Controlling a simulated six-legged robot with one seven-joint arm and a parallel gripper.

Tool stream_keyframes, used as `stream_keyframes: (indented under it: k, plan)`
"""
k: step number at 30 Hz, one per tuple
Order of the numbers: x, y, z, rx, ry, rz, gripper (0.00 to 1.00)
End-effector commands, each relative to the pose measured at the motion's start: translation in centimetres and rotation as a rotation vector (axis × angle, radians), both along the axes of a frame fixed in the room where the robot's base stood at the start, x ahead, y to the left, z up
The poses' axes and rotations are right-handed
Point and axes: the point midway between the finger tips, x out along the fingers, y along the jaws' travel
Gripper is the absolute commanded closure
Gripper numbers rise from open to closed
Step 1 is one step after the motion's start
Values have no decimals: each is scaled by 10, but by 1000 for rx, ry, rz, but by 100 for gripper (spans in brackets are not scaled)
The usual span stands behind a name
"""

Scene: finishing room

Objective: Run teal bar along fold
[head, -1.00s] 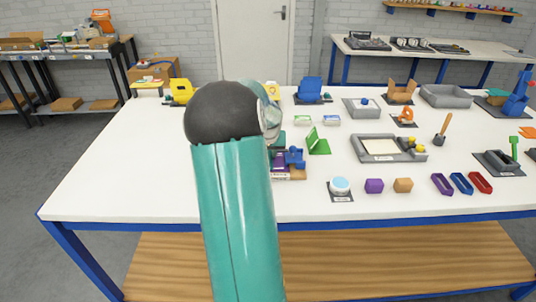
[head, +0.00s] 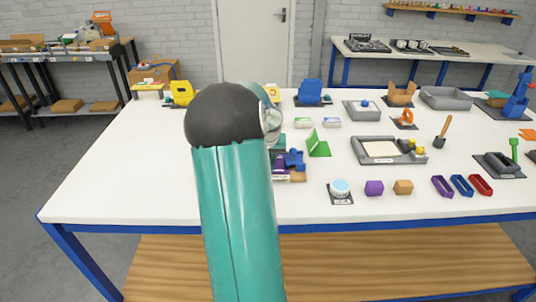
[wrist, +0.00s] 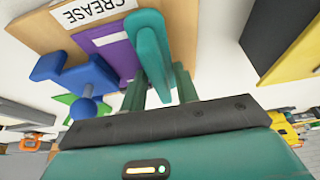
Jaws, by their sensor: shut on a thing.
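The teal bar (wrist: 153,52) is upright between the two fingers of my gripper (wrist: 159,82) in the wrist view, and the gripper is shut on it. The bar's far end is over or against a purple folded sheet (wrist: 106,45); I cannot tell whether they touch. The sheet lies on a wooden board (wrist: 75,38) with a white label reading CREASE (wrist: 98,11). A blue clamp-like part (wrist: 88,78) with a round knob stands beside the sheet. In the head view my arm hides the gripper and most of this station; the blue part (head: 295,159) shows just right of it.
A green angled piece (head: 318,144) stands close right of the station. The white table (head: 110,175) is clear left of my arm.

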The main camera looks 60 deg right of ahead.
Motion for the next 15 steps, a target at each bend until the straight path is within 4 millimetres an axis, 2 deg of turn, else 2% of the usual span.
stream_keyframes:
  k: [15]
  plan:
    - [-7, 13, -1, 0, 0, 0, 88]
